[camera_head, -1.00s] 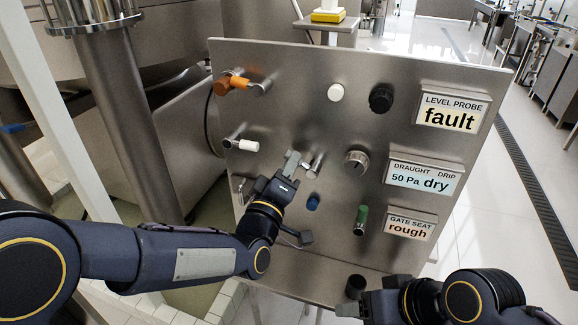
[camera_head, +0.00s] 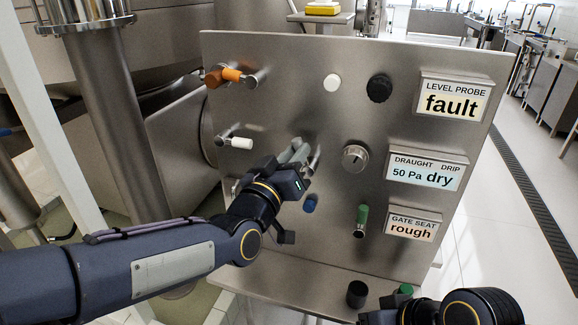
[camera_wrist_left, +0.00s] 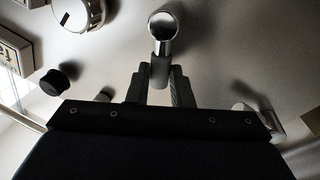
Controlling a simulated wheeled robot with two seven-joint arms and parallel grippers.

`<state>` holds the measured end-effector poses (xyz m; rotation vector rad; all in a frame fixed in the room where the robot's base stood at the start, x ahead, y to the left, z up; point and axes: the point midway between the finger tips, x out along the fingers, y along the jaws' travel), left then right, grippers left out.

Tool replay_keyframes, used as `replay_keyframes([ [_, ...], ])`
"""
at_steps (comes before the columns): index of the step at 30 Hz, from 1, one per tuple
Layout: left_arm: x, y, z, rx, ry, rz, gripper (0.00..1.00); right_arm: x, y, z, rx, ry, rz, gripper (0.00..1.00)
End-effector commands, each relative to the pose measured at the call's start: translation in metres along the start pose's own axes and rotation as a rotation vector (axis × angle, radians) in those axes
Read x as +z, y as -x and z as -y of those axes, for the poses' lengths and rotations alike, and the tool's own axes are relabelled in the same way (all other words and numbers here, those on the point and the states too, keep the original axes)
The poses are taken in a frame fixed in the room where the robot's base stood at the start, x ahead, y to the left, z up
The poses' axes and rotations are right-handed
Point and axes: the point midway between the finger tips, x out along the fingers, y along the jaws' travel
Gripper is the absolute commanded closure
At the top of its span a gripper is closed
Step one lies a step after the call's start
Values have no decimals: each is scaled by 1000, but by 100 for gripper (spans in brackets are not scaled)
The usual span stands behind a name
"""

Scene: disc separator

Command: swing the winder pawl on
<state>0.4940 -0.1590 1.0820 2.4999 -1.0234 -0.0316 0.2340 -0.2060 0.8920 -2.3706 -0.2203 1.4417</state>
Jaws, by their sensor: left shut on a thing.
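A small metal lever (camera_wrist_left: 162,34) with a round chrome end stands out from the middle of the steel panel (camera_head: 285,75). No label on it shows, so I cannot tell by name that it is the winder pawl. My left gripper (camera_head: 300,152) is at this lever, and in the left wrist view its fingers (camera_wrist_left: 161,88) are shut on the lever's grey grip (camera_wrist_left: 160,72). The fingers hide part of the lever in the head view. My right gripper (camera_head: 378,317) is cut off at the bottom edge, and its fingers are not clear.
Around the lever are a white-handled lever (camera_head: 238,142), an orange lever (camera_head: 224,76), a metal dial (camera_head: 355,158), a blue knob (camera_head: 310,204) and a green handle (camera_head: 361,218). The displays read "fault" (camera_head: 452,104), "50 Pa dry" (camera_head: 424,173) and "rough" (camera_head: 411,229). A black cylinder (camera_head: 357,293) stands low in front.

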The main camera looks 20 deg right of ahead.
Motion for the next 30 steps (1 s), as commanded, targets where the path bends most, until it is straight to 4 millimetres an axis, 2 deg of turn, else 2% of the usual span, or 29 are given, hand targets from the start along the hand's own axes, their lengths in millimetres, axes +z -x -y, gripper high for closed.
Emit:
replay_keyframes([
  [6, 0, -2, -10, 14, -180, 34, 100, 3, -5, -2, 0, 0, 0, 35],
  [15, 1, -4, -18, 25, -354, 69, 100, 3, -6, -3, 0, 0, 0, 35],
  [30, 2, -4, -21, 29, -432, 85, 100, 3, -6, -3, 0, 0, 0, 35],
])
